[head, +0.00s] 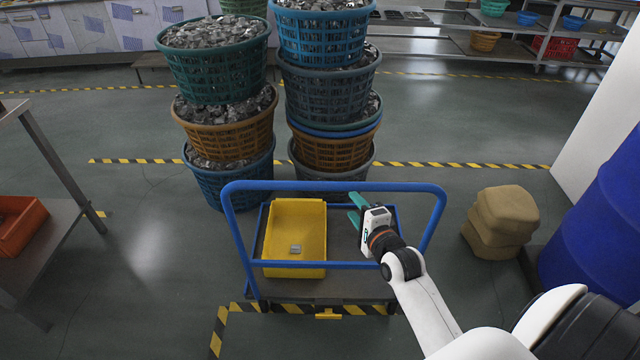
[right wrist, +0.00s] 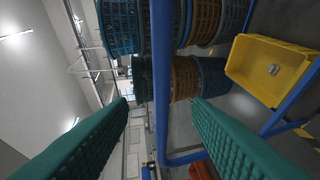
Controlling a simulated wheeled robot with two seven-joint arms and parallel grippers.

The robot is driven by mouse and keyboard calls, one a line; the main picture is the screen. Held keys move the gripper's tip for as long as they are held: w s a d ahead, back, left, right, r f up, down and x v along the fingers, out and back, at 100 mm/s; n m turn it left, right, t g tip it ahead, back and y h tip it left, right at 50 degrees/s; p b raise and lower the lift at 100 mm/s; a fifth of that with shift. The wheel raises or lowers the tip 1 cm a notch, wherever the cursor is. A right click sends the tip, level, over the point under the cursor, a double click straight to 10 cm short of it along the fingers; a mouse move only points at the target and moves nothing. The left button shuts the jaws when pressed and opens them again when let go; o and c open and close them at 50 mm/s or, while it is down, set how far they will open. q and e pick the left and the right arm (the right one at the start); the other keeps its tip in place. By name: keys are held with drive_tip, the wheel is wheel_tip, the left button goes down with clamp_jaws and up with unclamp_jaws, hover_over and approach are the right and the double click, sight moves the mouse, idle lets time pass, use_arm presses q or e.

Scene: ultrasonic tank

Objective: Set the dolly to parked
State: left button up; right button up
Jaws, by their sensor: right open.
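The dolly has a blue tubular handle frame (head: 335,186) and a dark deck (head: 345,287). It stands upright on the floor in the middle of the head view. A small yellow tab (head: 327,316) shows at its near lower edge. My right gripper (head: 354,208) is open and empty, its green fingers pointing left, below the top bar in the picture. In the right wrist view a blue bar (right wrist: 162,70) runs between the two fingers (right wrist: 160,102); I cannot tell whether it is within their reach. My left gripper is not in view.
A yellow bin (head: 283,225) with a small grey piece sits on the dolly. Stacked baskets (head: 215,75) of metal parts stand behind. Tan sacks (head: 500,220) and a blue drum (head: 605,225) are at right. Striped tape (head: 217,330) marks the floor.

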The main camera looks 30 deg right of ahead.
sight(341, 189)
drive_tip(key=x, duration=0.5)
drive_tip(key=shift+s+d, duration=0.1)
drive_tip(key=shift+d, duration=0.2)
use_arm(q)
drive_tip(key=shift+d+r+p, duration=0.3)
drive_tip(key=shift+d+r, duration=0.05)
use_arm(e)
drive_tip(key=x, duration=0.6)
drive_tip(key=shift+w+a+f, duration=0.2)
drive_tip(key=shift+w+f, duration=0.05)
drive_tip(key=shift+c, duration=0.6)
clamp_jaws()
